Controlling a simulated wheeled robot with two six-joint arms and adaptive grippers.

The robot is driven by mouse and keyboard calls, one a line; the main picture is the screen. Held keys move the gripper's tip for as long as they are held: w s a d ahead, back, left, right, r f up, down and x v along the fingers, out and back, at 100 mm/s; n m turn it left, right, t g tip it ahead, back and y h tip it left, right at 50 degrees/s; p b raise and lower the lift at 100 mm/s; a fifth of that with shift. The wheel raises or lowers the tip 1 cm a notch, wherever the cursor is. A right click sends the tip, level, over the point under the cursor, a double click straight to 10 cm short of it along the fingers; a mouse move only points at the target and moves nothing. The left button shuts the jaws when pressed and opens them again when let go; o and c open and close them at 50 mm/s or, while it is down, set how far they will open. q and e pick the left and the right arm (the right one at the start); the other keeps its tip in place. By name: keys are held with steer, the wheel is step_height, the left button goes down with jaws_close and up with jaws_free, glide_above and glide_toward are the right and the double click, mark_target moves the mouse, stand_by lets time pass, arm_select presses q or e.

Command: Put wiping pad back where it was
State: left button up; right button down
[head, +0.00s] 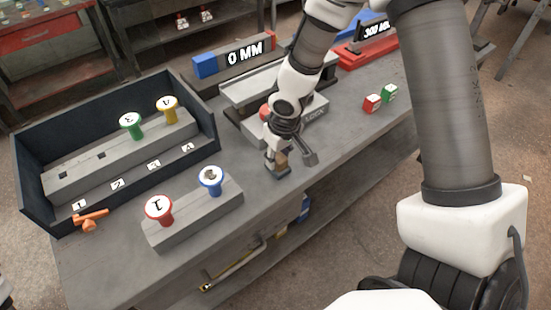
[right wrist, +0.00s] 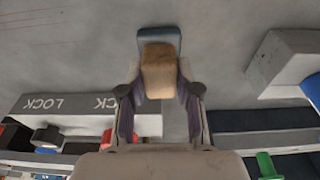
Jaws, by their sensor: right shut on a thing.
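The wiping pad (right wrist: 158,38) shows in the right wrist view as a blue-grey slab with a tan block (right wrist: 160,70) on it. My right gripper (right wrist: 160,82) is shut on the tan block, one finger on each side. In the head view the right gripper (head: 281,158) points down near the front edge of the bench, with the pad (head: 277,171) at its tips. The pad is at or very close to the bench top; I cannot tell if it touches. My left gripper is out of view.
A dark open-front tray (head: 40,150) with green and yellow numbered knobs stands at the left. A grey block (head: 190,222) with red and blue knobs is at the front. A grey LOCK fixture (head: 308,118) is behind the gripper. Red and green cubes (head: 372,104) lie to the right.

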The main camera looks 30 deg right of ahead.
mark_target(284, 161)
steer(key=shift+s+r, duration=0.1)
steer(key=shift+f+b, duration=0.25)
steer(key=shift+b, duration=0.05)
steer(key=c, duration=0.8)
jaws_free()
steer(key=shift+r, duration=0.1)
steer(key=shift+r, duration=0.1)
steer(key=r+p, duration=0.1)
steer(key=r, duration=0.3)
steer(key=s+r+p, duration=0.1)
steer(key=r, duration=0.3)
steer(key=s+r+p, duration=0.1)
steer(key=r, duration=0.3)
steer(key=shift+d, duration=0.1)
